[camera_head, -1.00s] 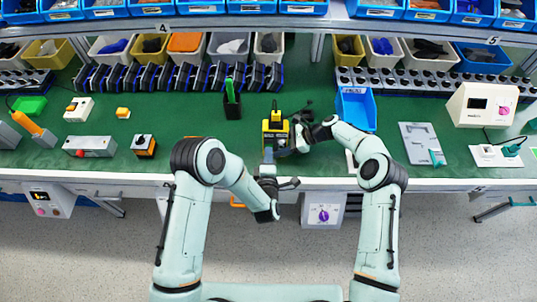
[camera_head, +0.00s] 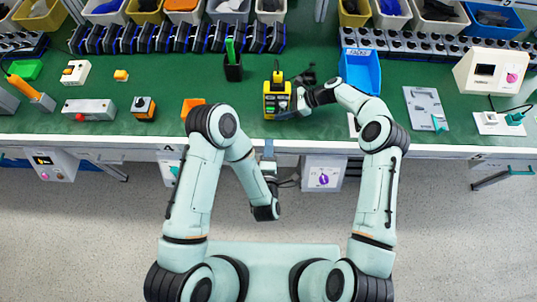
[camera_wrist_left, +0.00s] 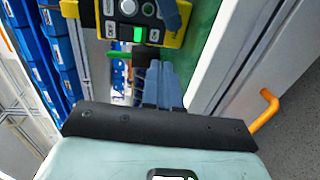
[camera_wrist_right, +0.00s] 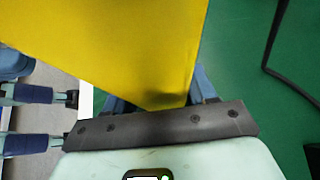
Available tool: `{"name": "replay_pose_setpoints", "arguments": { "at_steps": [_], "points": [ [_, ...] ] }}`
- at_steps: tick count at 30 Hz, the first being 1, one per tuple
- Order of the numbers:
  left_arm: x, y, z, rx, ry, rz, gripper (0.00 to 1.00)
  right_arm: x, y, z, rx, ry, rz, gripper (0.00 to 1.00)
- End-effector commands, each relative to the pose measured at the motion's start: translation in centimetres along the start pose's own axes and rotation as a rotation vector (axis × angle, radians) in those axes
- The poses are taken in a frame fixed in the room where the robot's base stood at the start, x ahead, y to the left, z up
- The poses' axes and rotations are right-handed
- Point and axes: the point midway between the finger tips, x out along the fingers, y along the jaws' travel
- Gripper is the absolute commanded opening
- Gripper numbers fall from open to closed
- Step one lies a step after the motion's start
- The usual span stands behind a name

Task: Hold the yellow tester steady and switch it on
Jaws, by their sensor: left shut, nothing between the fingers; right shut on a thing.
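The yellow tester (camera_head: 277,100) stands on the green bench top near its front edge. In the left wrist view the black front of the tester (camera_wrist_left: 140,22) shows a round grey knob, a bright green square and small light keys. A blue finger, seemingly the right gripper's, crosses its corner. My right gripper (camera_head: 293,104) is shut on the tester's right side; in the right wrist view the yellow body (camera_wrist_right: 110,45) fills the space between the fingers and hides their tips. My left gripper (camera_head: 268,148) is shut and empty, apart from the tester, at the bench's front edge.
A black holder (camera_head: 233,71) with a green tool stands left of the tester. A blue bin (camera_head: 360,72) stands to its right. A grey box with a purple knob (camera_head: 323,174) hangs under the bench edge. Bench between holder and tester is clear.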

Motion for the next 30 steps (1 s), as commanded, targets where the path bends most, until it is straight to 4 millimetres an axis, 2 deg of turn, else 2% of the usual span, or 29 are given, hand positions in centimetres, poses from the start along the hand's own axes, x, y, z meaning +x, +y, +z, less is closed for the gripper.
{"name": "replay_pose_setpoints", "arguments": {
  "at_steps": [1,9,26,27,29,30],
  "points": [
    [-1.2,-0.5,0.1,0.002,-0.005,-0.007,0.00,-0.1,-0.1,0.1,-0.001,-0.002,-0.001,0.24],
    [-2.8,-0.8,0.2,0.003,-0.006,-0.004,0.00,-0.1,-0.1,0.1,-0.001,-0.002,-0.001,0.24],
    [-3.1,-0.8,0.0,0.000,0.000,0.001,0.00,-0.1,-0.1,0.1,-0.001,-0.002,-0.001,0.24],
    [-3.1,-0.8,0.0,0.000,0.000,0.001,0.00,-0.1,-0.1,0.1,-0.001,-0.002,-0.001,0.65],
    [-3.1,-0.8,0.0,0.000,0.000,0.001,0.00,-0.1,-0.1,0.1,-0.001,-0.002,-0.001,0.85],
    [-3.1,-0.8,0.0,0.000,0.000,0.001,0.00,-0.1,-0.1,0.1,-0.001,-0.001,-0.001,0.85]
  ]
}}
